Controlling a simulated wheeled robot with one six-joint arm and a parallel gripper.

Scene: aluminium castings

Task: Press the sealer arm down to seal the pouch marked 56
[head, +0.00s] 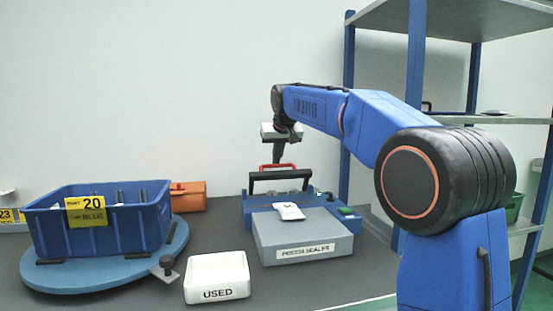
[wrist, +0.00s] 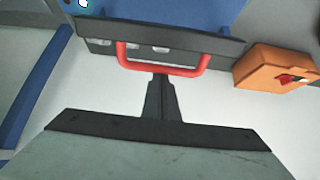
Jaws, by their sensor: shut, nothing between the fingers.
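The pouch sealer (head: 303,240) has a grey front plate and a blue body (head: 258,212) behind it. Its black sealer arm (head: 281,175), with a red handle (head: 265,168), stands raised above the body. A white pouch (head: 289,211) lies on the plate near the body; its marking is too small to read. My gripper (head: 277,160) points down just above the red handle, fingers together and empty.
A blue bin (head: 110,235) marked 20 stands on a round blue turntable (head: 95,283) at left. A white tray (head: 215,268) marked USED sits front centre. An orange box (head: 190,195) is behind, left of the sealer. A shelf rack with blue posts (head: 416,60) rises at right.

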